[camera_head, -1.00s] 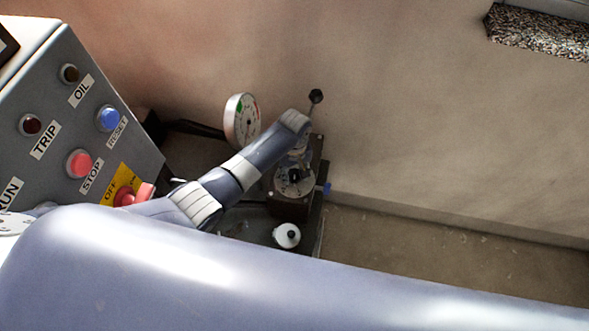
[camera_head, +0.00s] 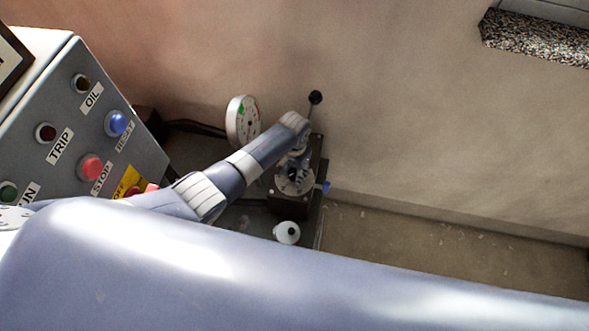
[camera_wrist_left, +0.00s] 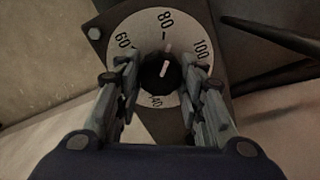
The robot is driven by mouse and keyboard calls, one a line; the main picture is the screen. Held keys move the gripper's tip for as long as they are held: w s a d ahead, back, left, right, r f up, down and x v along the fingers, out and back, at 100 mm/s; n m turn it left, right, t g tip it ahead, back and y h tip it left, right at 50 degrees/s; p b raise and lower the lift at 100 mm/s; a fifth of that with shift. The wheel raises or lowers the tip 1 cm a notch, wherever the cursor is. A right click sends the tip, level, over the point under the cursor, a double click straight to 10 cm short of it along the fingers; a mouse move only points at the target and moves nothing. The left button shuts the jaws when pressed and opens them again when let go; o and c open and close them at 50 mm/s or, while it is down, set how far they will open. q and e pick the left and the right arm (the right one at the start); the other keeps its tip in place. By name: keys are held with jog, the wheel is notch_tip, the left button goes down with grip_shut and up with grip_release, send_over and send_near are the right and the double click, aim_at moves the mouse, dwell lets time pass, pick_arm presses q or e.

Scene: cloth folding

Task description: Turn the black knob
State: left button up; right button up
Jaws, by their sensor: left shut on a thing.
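The black knob (camera_wrist_left: 162,72) sits at the centre of a pale round dial (camera_wrist_left: 152,28) in the left wrist view. The dial has printed numbers, 60, 80 and 100 among them, and a white pointer line on the knob aims close to the 80. My left gripper (camera_wrist_left: 161,75) has one finger on each side of the knob and is shut on it. In the head view the left gripper (camera_head: 296,165) is at the dark box (camera_head: 288,207) that carries the dial, and my arm partly hides the knob. My right gripper does not show.
A grey control panel (camera_head: 75,135) with labelled buttons stands at the left. A round gauge (camera_head: 242,122) is just left of my left arm. A black ball-ended lever (camera_head: 315,98) rises behind the box. A white round part (camera_head: 287,233) sits in front. The floor to the right is clear.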

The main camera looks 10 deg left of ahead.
pick_arm(q)
jog(key=m, duration=0.4)
jog(key=shift+m, duration=2.6)
jog(key=o, duration=1.1)
